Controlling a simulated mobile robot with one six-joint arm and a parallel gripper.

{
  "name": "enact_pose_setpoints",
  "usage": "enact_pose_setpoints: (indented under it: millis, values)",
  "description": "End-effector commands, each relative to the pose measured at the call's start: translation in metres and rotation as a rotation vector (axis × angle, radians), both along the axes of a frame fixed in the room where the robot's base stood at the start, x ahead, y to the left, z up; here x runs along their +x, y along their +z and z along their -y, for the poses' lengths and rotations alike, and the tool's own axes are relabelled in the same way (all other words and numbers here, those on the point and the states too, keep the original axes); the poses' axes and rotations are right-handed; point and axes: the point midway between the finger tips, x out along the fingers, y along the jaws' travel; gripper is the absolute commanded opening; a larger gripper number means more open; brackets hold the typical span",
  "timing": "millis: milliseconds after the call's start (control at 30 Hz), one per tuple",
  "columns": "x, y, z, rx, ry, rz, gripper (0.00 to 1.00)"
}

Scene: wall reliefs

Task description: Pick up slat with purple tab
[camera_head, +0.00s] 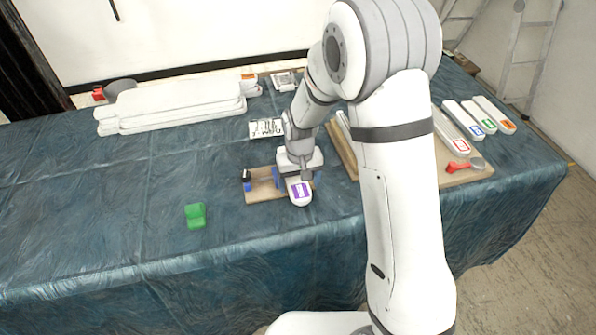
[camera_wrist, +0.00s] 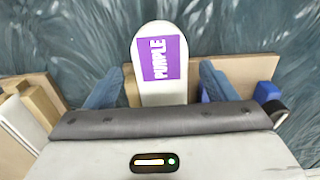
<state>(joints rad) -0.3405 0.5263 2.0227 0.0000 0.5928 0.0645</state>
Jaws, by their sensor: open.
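The white slat with the purple tab (camera_head: 301,191) lies across a small wooden board (camera_head: 258,195), its rounded end pointing toward the table's front. My gripper (camera_wrist: 158,85) is open, with one blue-grey finger on each side of the slat and a gap to both. In the head view my gripper (camera_head: 299,172) is right over the slat, and my wrist hides the rest of the slat.
A green block (camera_head: 195,215) lies front left. A stack of white slats (camera_head: 175,105) is back left. Slats with red (camera_head: 459,145), blue (camera_head: 477,130), green (camera_head: 489,124) and orange (camera_head: 508,125) tabs lie right. A wooden board (camera_head: 468,175) with a red-handled tool is beside my arm.

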Motion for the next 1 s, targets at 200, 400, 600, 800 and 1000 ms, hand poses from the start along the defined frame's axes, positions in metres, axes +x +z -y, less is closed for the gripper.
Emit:
enact_pose_setpoints:
  millis: [200, 400, 600, 800, 1000]
  values:
    - [-0.0003, -0.0085, -0.0002, 0.0, 0.001, 0.001, 0.78]
    - [-0.0004, -0.0083, -0.0005, 0.0, 0.001, 0.0, 0.72]
    - [-0.0004, -0.0082, -0.0007, 0.0, 0.001, 0.0, 0.55]
    - [-0.0004, -0.0081, -0.0007, 0.0, 0.002, 0.0, 0.39]
    - [-0.0002, -0.0078, -0.0007, 0.0, 0.002, 0.001, 0.26]
